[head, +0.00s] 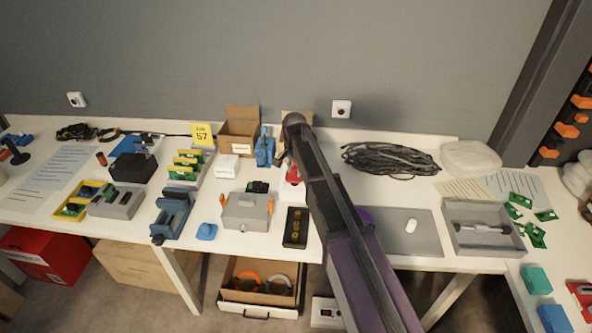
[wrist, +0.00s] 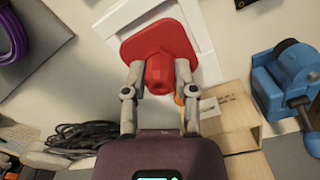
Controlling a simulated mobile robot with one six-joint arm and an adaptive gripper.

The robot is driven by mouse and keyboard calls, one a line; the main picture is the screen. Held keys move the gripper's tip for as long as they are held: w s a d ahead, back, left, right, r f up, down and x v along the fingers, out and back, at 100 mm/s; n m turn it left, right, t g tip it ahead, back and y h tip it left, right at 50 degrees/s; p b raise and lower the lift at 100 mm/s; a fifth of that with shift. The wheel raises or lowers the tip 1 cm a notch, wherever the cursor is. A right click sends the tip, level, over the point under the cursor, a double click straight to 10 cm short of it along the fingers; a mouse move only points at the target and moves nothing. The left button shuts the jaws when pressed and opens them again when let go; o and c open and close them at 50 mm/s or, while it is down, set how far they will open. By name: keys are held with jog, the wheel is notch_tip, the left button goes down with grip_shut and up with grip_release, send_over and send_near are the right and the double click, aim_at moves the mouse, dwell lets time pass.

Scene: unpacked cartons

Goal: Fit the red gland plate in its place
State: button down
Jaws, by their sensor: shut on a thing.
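The red gland plate (wrist: 155,38) shows in the wrist view as a rounded flat plate with a faceted boss. My gripper (wrist: 158,72) is shut on the boss, one finger on each side. The plate lies over a white square frame (wrist: 206,50) and hides much of its middle. The plate looks turned relative to the frame, and I cannot tell whether they touch. In the head view the red plate (head: 293,173) shows in part beside my arm, above a white piece on the table. My fingers are mostly hidden there.
A blue vise-like device (wrist: 283,75) and an open cardboard box (wrist: 232,115) stand close by in the wrist view. A black cable coil (head: 390,158), a grey box with orange clips (head: 246,212) and a black block (head: 295,227) lie around my arm.

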jog(key=shift+f+b, duration=1.4)
jog(key=shift+f, duration=0.05)
jog(key=shift+c, duration=1.6)
grip_release()
